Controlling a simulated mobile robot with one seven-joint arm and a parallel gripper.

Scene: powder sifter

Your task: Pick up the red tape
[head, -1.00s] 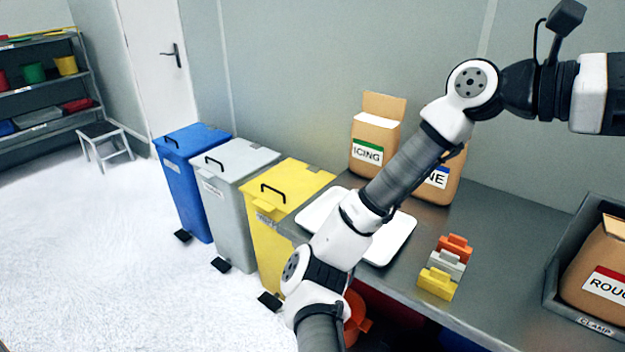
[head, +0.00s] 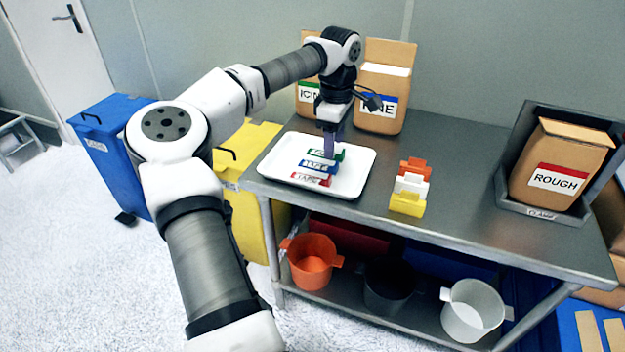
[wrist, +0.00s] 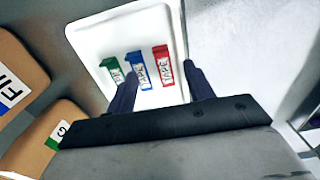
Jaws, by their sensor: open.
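The red tape (head: 311,180) lies on a white tray (head: 362,165), as the nearest of three tape pieces in the head view. The blue tape (head: 318,166) and the green tape (head: 338,155) lie behind it. My gripper (head: 329,148) points down over the tray, close to the green tape in that view. In the wrist view my gripper (wrist: 162,88) is open and empty. There the red tape (wrist: 164,66) lies rightmost, ahead of the gap between the fingers and nearer the right finger. The blue tape (wrist: 137,70) also shows ahead of the gap.
Cardboard bags (head: 383,95) stand behind the tray against the wall. Orange, white and yellow clamps (head: 408,187) stand right of it. A bag labelled ROUGH (head: 558,175) sits in a grey bin at the right. The bench (head: 460,200) is clear between clamps and bin.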

